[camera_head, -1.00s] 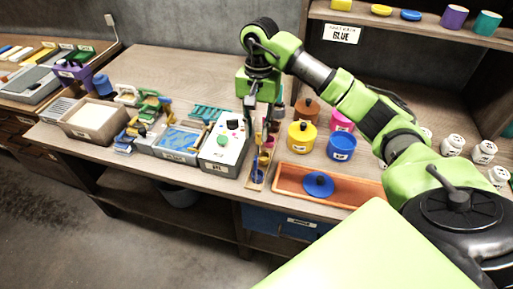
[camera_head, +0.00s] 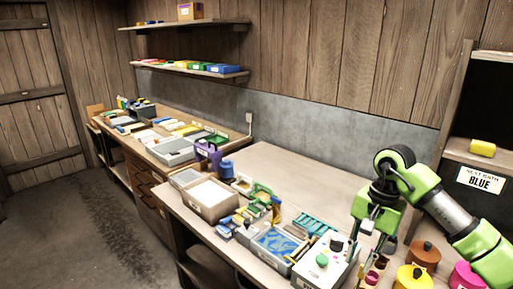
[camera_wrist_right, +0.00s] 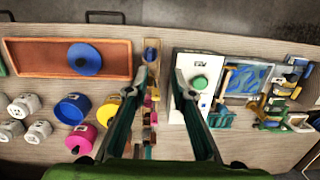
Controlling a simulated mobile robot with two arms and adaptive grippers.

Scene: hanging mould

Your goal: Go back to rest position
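My right arm, green and black, comes in from the right in the head view. Its right gripper (camera_head: 370,236) hangs over the workbench beside a white box with a green knob (camera_head: 322,262). In the right wrist view the two fingers of the right gripper (camera_wrist_right: 163,76) are spread apart with nothing between them. Below and between them are a narrow wooden rack with small coloured pieces (camera_wrist_right: 151,55) and the edge of the white box. My left gripper is in neither view.
An orange tray (camera_wrist_right: 25,56) holds a blue lid (camera_wrist_right: 85,60). Yellow, blue and pink pots and white jars stand near it. A sand-filled box (camera_head: 210,210) and tools stand farther left on the bench. Wall shelves (camera_head: 190,67) hang at the back. The floor at left (camera_head: 70,220) is clear.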

